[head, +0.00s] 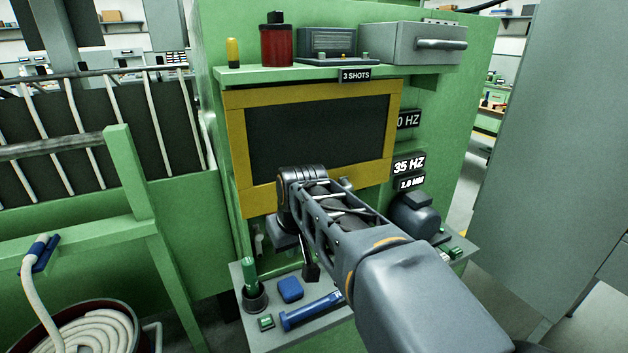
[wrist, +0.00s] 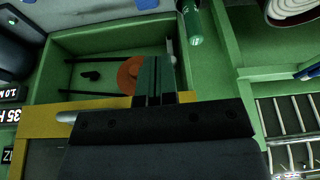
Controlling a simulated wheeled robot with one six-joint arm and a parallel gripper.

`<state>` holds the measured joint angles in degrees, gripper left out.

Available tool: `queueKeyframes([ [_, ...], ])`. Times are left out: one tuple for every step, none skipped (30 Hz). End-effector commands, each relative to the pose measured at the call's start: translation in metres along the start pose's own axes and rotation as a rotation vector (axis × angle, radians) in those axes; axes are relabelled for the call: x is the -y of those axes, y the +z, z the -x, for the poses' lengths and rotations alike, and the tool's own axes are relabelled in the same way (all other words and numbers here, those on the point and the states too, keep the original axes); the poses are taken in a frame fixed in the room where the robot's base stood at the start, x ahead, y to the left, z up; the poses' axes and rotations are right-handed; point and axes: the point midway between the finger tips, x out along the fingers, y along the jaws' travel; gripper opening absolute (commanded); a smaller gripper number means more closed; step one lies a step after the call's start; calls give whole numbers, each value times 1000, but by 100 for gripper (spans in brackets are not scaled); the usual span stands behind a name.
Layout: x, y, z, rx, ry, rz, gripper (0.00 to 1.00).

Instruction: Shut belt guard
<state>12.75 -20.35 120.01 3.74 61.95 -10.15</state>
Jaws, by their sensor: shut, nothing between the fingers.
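The belt guard (head: 235,145) is a yellow frame around a dark panel on the front of the green machine. It stands raised: in the wrist view, which is upside down, its yellow lower bar (wrist: 40,120) borders an uncovered green recess. An orange pulley (wrist: 130,75) and black belts (wrist: 95,61) show inside. A grey rounded bar end (wrist: 67,117) sticks out at the yellow bar, mostly behind my gripper. My gripper (wrist: 155,68) is shut and empty, in front of the guard's lower edge and the recess. I cannot tell whether it touches the guard. My arm hides the guard's lower right in the head view.
A grey shelf below holds a green-handled tool (head: 249,275), a blue block (head: 290,290) and a blue cylinder (head: 311,310). A motor (head: 415,217) sits at right. A ledge above carries a red canister (head: 277,45) and a grey box (head: 412,45). Green rails (head: 133,185) stand left.

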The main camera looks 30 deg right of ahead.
Motion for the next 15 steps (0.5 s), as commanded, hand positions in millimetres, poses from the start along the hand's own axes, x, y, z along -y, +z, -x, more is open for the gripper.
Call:
queueKeyframes([
  [-20,-26,26,-3,7,-25,0],
  [-31,-38,36,-6,9,-32,0],
  [-45,-52,50,-8,12,-40,0],
  [-56,-62,59,-12,13,-45,0],
  [-66,-70,69,-13,14,-49,0],
  [-79,-81,80,-17,16,-54,0],
  [-89,-88,88,-20,18,-57,0],
  [-98,-94,96,-23,20,-58,0],
  [-109,-101,105,-26,21,-61,0],
  [-117,-105,110,-29,22,-62,0],
  [-123,-109,116,-31,23,-63,0],
  [-132,-113,122,-34,26,-63,0],
  [-137,-115,126,-35,26,-64,0],
  [-142,-117,129,-37,28,-64,0],
  [-147,-119,132,-39,29,-64,0],
])
